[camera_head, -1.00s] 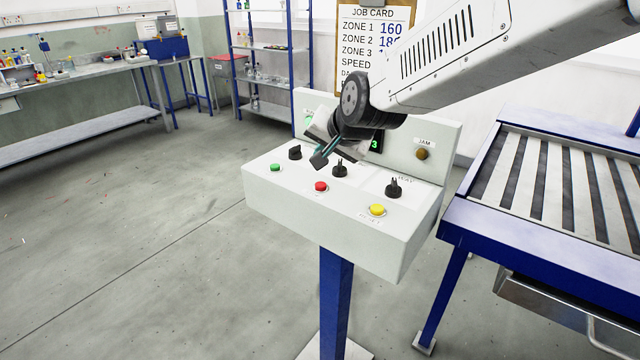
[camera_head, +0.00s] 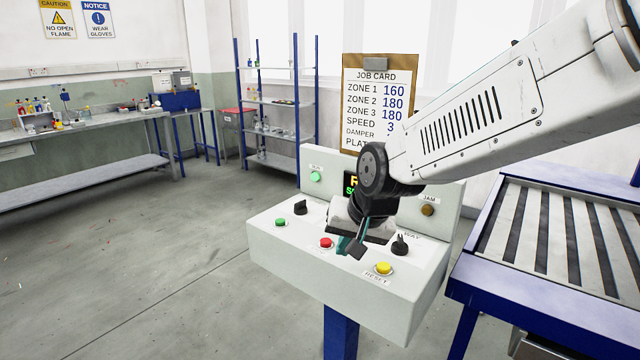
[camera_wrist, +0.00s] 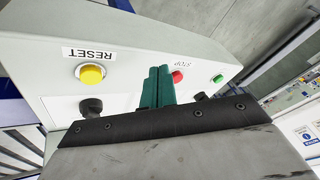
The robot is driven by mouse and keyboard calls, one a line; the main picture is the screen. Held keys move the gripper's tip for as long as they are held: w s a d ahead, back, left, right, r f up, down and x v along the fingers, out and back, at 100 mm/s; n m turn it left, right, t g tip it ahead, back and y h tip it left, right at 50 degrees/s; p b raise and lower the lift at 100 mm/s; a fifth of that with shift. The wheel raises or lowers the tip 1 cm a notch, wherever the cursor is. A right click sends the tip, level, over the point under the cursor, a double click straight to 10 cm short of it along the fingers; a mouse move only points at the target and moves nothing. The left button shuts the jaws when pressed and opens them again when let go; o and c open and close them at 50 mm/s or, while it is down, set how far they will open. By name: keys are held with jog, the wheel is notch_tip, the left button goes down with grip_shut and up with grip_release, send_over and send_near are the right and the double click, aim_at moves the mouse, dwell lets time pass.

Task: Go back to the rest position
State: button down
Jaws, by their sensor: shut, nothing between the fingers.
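My gripper (camera_head: 352,247) is over the white control panel (camera_head: 300,275), between the red stop button (camera_head: 326,243) and the yellow reset button (camera_head: 384,268). Its fingers are shut with nothing between them. In the wrist view the teal fingers (camera_wrist: 157,87) are together, with the yellow button (camera_wrist: 91,74) to the left and the red button (camera_wrist: 177,76) to the right. I cannot tell how far the fingertips are above the panel. My gripper and wrist hide the middle knob and part of the display (camera_head: 351,185) in the head view.
A green button (camera_head: 281,222), a left black knob (camera_head: 301,207) and a right black knob (camera_head: 400,245) stand on the panel. A job card (camera_head: 376,100) hangs behind it. A blue-framed roller table (camera_head: 470,268) is close on the right. Open floor (camera_head: 130,255) lies left.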

jog(key=s+d+r+g+h, duration=0.1)
jog(key=s+d+r, duration=0.1)
jog(key=s+d, duration=0.8)
jog(key=s+d+r+g+h, duration=0.2)
jog(key=s+d, duration=0.9)
jog(key=s, duration=0.5)
jog(key=shift+s+d+n, duration=0.3)
